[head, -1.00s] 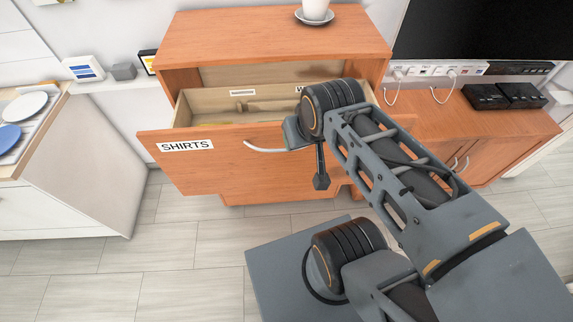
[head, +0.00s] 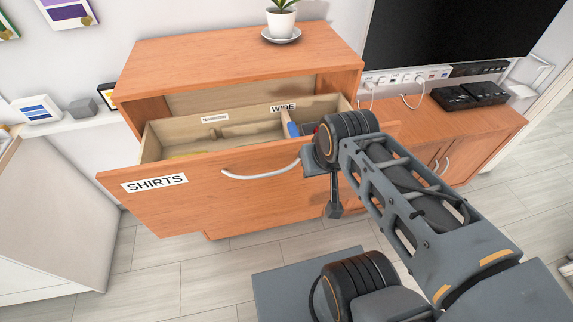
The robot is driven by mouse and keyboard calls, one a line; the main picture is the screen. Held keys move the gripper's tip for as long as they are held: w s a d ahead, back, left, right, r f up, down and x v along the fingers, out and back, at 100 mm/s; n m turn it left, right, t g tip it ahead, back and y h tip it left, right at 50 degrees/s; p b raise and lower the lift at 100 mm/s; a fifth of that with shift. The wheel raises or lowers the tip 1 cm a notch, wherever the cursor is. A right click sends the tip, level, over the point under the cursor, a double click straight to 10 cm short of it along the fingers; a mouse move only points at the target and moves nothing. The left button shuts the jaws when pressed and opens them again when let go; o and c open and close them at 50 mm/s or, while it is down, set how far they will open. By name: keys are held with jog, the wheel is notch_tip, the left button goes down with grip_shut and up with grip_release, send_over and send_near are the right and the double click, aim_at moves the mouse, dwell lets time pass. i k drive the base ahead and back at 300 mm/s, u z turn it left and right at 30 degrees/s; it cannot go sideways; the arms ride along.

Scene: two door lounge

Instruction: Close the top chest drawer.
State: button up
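The top chest drawer (head: 205,195) is pulled out from the wooden chest (head: 235,62). Its front carries a "SHIRTS" label (head: 154,183) and a pale curved handle (head: 260,172). Inside, compartments labelled "NARROW" and "WIDE" show, with a blue item (head: 292,129) near the "WIDE" label. My arm reaches from the lower right to the drawer front's right side. A dark tool-like end of my arm hangs in front of the drawer, right of the handle. My gripper's fingers cannot be made out, and contact with the drawer cannot be told.
A potted plant on a saucer (head: 281,35) stands on the chest. A low wooden cabinet (head: 455,135) with black boxes (head: 468,95) and a power strip is at right, below a television (head: 450,35). A white unit (head: 55,215) stands at left. Tiled floor is open in front.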

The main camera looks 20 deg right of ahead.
aim_at(226, 185)
jog(key=z, duration=0.85)
jog(key=k, duration=0.95)
jog(key=u, duration=1.65)
